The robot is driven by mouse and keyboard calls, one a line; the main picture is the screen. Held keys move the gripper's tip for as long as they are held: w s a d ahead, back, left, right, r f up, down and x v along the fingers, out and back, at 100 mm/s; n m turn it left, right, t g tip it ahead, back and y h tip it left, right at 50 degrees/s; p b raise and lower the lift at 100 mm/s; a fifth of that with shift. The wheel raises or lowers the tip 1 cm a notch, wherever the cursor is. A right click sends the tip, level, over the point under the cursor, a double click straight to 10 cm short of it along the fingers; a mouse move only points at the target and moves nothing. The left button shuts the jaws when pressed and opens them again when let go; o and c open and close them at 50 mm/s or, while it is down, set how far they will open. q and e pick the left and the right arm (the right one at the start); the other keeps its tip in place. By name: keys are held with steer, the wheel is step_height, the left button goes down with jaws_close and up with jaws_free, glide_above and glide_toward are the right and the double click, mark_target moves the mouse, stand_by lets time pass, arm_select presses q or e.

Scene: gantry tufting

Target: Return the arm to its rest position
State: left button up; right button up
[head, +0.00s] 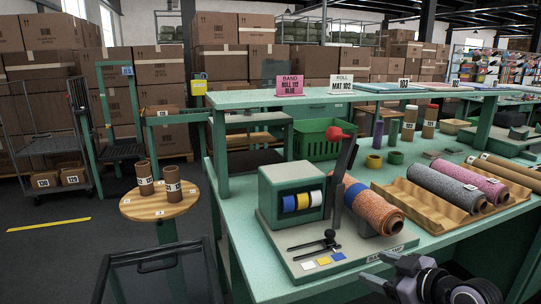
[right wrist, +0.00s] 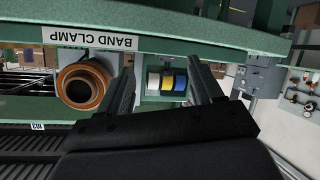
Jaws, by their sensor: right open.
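My right gripper (head: 388,272) is at the lower right of the head view, in front of the bench edge by the BAND CLAMP label (head: 391,254). In the right wrist view its fingers (right wrist: 162,82) are apart with nothing between them. An orange speckled mat roll (head: 378,208) with a blue band lies in the band clamp (head: 292,172), apart from the gripper. The roll's end shows in the right wrist view (right wrist: 82,86), beside the white, yellow and blue band spools (right wrist: 167,80). My left gripper is not in view.
The green bench (head: 437,240) runs across the right. A wooden rack (head: 425,207) holds a grey roll (head: 446,187) and a pink roll (head: 479,183). A round stand (head: 160,205) with brown rolls is at left. A green basket (head: 322,138) sits behind the clamp.

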steer(key=s+a+f+m+h, duration=0.2)
steer(key=s+a+f+m, duration=0.15)
steer(key=s+f, duration=1.05)
steer(key=s+f+m+h, duration=0.1)
steer(key=s+f, duration=0.3)
steer(key=s, duration=0.2)
steer(key=s+f+m+g+h, duration=0.1)
steer(key=s+f+m, duration=0.1)
steer(key=s, duration=0.5)
steer(key=shift+s+d+f+p, duration=0.2)
steer(key=shift+f+p, duration=0.15)
steer(key=shift+f, duration=0.55)
